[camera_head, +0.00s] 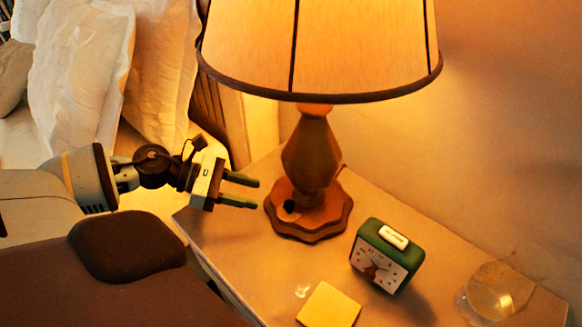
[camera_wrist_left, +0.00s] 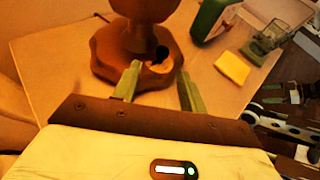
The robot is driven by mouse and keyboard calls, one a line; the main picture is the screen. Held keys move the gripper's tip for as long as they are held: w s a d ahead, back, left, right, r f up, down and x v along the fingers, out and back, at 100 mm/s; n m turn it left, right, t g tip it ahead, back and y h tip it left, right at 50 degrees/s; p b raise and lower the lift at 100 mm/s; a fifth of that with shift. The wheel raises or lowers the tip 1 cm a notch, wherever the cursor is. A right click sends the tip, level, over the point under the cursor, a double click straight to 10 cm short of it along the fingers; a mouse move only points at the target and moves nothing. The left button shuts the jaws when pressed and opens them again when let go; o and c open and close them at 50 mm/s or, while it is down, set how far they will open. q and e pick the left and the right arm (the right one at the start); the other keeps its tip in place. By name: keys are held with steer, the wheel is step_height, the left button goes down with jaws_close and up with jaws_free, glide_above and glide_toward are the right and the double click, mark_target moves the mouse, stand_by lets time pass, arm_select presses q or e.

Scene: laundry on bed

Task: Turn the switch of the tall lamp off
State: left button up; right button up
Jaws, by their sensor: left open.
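The tall lamp (camera_head: 318,160) stands upright on the nightstand with its shade (camera_head: 350,45) glowing. Its wooden base (camera_head: 310,222) has a scalloped edge and a small round dark knob (camera_head: 289,207) on the side toward my gripper, which looks like the switch. In the left wrist view the lamp base (camera_wrist_left: 105,62) is straight ahead, with the knob (camera_wrist_left: 161,54) on it. My left gripper (camera_head: 256,193) is open and empty, its green fingers pointing at the base just left of it. In the left wrist view the fingertips (camera_wrist_left: 160,72) frame the knob's side.
A green alarm clock (camera_head: 386,255) stands right of the lamp. A yellow note pad (camera_head: 329,306) lies in front, and a clear glass (camera_head: 490,290) is at the right. The bed with white pillows (camera_head: 80,70) is at the left. The nightstand top (camera_head: 255,260) is bare before the base.

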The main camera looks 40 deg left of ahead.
mark_target(278, 212)
arm_select(q)
steer(key=shift+d+f+b, duration=0.15)
steer(key=shift+d+b, duration=0.15)
steer(key=shift+d, duration=0.1)
steer(key=shift+b+x, duration=0.45)
steer(key=shift+x, duration=0.45)
steer(key=shift+w+d+f+b, duration=0.25)
steer(key=shift+w+d+b, duration=0.1)
steer(key=shift+w+d, duration=0.05)
steer(key=shift+w+d+f+b, duration=0.25)
steer(key=shift+w+d+b, duration=0.05)
steer(key=shift+w+d, duration=0.15)
steer(key=shift+b+x, duration=0.3)
steer(key=shift+x, duration=0.85)
arm_select(e)
steer(key=shift+s+d+f, duration=0.1)
steer(key=shift+s+f, duration=0.15)
steer(key=shift+f, duration=0.5)
steer(key=shift+s+d+f, duration=0.1)
steer(key=shift+s+f, duration=0.1)
steer(key=shift+f, duration=0.55)
arm_select(q)
steer(key=shift+c, duration=0.2)
arm_select(e)
steer(key=shift+a, duration=0.1)
